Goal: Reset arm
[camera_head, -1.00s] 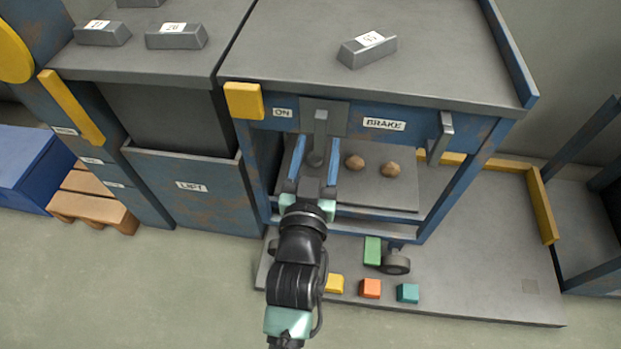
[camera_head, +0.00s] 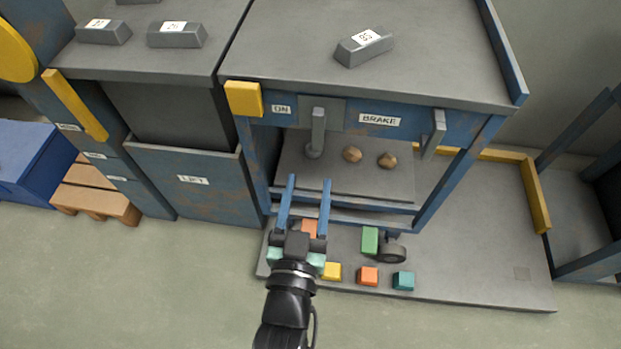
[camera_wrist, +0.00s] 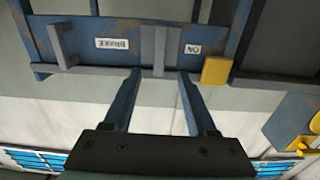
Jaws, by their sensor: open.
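My gripper (camera_head: 307,184) is open and empty, with two blue fingers spread in front of the cart's lower shelf in the head view. In the wrist view my gripper (camera_wrist: 160,80) points at the upside-down front panel. A grey lever (camera_head: 317,133) hangs under the ON label; it also shows in the wrist view (camera_wrist: 159,50), between the fingertips and apart from them in the picture. A second grey handle (camera_head: 434,133) sits by the BRAKE label (camera_head: 379,120).
Two brown lumps (camera_head: 387,160) lie on the shelf. Green (camera_head: 370,240), yellow (camera_head: 332,271), orange (camera_head: 368,276) and teal (camera_head: 403,281) blocks rest on the grey platform (camera_head: 470,270). Another orange block (camera_head: 309,228) is partly behind my gripper. Open floor lies at the front left.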

